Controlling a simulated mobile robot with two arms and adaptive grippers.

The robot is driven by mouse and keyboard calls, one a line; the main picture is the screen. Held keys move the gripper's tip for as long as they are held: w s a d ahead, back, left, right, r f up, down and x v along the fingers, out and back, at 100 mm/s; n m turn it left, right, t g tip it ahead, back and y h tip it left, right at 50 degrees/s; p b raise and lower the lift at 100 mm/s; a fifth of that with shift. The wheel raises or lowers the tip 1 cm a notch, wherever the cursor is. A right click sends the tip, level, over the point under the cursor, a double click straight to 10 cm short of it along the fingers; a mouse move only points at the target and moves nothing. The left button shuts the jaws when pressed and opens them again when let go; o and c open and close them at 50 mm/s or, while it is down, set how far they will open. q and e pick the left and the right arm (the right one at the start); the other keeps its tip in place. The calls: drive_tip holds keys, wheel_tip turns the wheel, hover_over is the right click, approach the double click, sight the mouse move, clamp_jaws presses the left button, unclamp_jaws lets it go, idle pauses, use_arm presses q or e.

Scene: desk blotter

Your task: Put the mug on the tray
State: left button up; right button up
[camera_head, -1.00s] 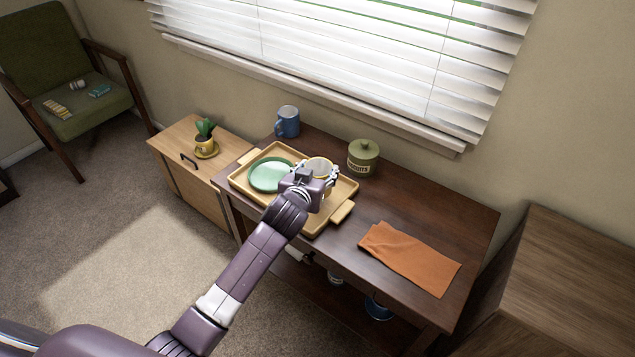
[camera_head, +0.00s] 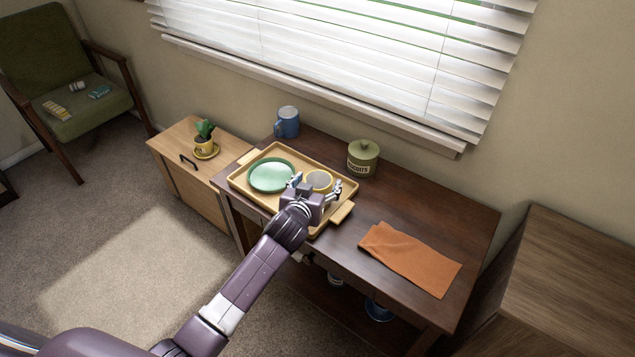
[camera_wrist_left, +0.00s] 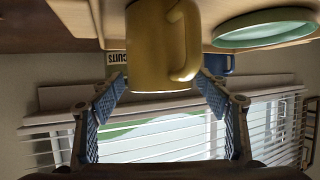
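The yellow mug (camera_head: 319,181) stands on the right part of the wooden tray (camera_head: 240,182), beside a green plate (camera_head: 270,175). In the left wrist view, which is upside down, the mug (camera_wrist_left: 152,50) is close up with its handle to the right. My left gripper (camera_head: 315,189) is open on the near side of the mug. Its two fingers (camera_wrist_left: 161,88) are spread wide, with clear gaps to the mug. A blue mug (camera_head: 287,122) stands behind the tray on the dark table. My right gripper is not in view.
A green biscuit jar (camera_head: 363,157) stands behind the tray to the right. An orange cloth (camera_head: 410,258) lies on the right of the table (camera_head: 440,212). A low cabinet with a potted plant (camera_head: 205,138) is at left. The window blinds are behind.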

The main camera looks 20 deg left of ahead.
use_arm(q)
drive_tip(key=shift+r, duration=0.3)
drive_tip(key=shift+s, duration=0.35)
drive_tip(key=v, duration=1.1)
drive_tip(key=shift+p, duration=0.35)
drive_tip(key=shift+s, duration=0.15)
